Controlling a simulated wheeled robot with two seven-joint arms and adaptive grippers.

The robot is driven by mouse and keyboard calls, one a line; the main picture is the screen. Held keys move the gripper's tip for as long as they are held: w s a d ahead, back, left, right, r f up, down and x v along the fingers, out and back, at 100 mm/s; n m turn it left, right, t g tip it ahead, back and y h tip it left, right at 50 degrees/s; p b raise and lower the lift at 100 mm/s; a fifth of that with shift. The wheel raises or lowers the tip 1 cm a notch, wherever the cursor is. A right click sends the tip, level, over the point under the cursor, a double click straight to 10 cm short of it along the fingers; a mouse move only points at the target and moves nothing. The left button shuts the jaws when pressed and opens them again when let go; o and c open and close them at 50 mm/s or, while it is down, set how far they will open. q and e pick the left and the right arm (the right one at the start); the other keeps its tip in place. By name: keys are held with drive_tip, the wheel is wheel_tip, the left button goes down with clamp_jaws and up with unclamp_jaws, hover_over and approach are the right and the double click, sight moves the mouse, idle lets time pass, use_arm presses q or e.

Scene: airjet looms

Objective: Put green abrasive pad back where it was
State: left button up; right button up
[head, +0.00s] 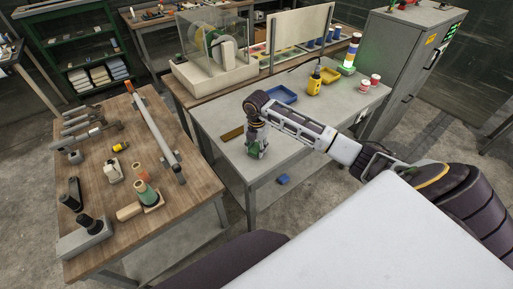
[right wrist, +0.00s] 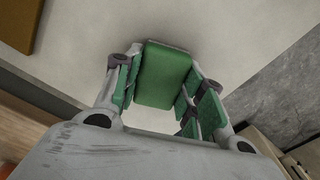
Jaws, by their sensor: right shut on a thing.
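The green abrasive pad (right wrist: 163,75) shows in the right wrist view as a flat green block between the green-lined fingers of my right gripper (right wrist: 160,92). In the head view my right gripper (head: 257,150) points down at the near left part of the grey table (head: 215,118), and the pad is too small there to tell from the fingers. The right gripper is shut on the pad, low over the pale tabletop. Whether the pad touches the surface cannot be told. My left gripper is not in view.
A brown flat piece (head: 232,134) lies left of the right gripper. The wooden workbench (head: 190,195) with tools is at left. The table's near edge is close to the gripper.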

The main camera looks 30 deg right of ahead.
sight(256, 147)
drive_tip(key=shift+f, duration=0.15)
drive_tip(key=o, duration=1)
drive_tip(key=shift+r, duration=0.2)
wheel_tip(256, 147, up, 12)
drive_tip(key=shift+b, duration=0.75)
